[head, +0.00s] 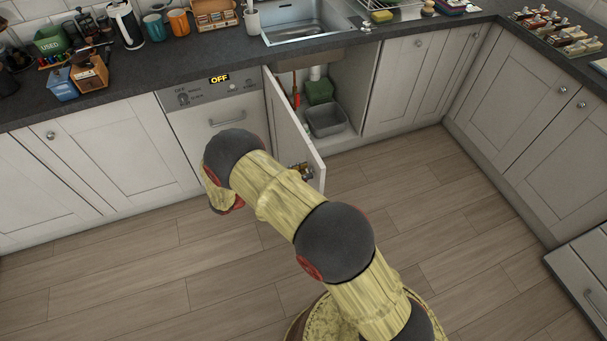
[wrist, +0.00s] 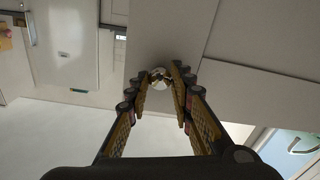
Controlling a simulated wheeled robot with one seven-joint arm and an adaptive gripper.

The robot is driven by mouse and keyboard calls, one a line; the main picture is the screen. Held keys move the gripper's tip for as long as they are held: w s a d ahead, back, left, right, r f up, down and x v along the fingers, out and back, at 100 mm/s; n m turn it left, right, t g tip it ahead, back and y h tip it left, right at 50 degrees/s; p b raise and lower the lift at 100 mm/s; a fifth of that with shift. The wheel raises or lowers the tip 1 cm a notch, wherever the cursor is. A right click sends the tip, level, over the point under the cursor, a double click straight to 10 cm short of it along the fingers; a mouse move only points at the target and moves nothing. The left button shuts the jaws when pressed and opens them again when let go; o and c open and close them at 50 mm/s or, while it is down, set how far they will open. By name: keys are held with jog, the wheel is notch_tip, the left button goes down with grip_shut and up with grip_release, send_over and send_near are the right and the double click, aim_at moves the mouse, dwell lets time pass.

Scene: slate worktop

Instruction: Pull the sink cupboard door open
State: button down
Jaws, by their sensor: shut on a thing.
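The sink cupboard door (head: 285,118) is a pale panelled door under the sink. It stands swung well out from the cabinet front, and the cupboard interior (head: 338,92) shows to its right. In the wrist view my gripper (wrist: 160,82) is shut on the door's round metal knob (wrist: 158,73), with a fingertip on each side of it. In the head view my gripper is mostly hidden behind my arm; a small part of it (head: 301,171) shows at the door's edge.
Inside the cupboard are a grey bin (head: 326,121), a green container (head: 319,91) and a red upright object (head: 295,91). The dishwasher (head: 217,115), marked OFF, is left of the door. The sink (head: 305,22) is above. Wooden floor (head: 400,190) lies clear on the right.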

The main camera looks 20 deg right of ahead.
jog(key=shift+w+a+r, duration=0.1)
jog(key=shift+a+r, duration=0.05)
jog(key=shift+a, duration=0.1)
jog(key=c, duration=1.5)
grip_release()
jog(key=shift+d, duration=0.1)
jog(key=shift+c, duration=0.2)
jog(key=a, duration=1.2)
jog(key=shift+s, duration=0.35)
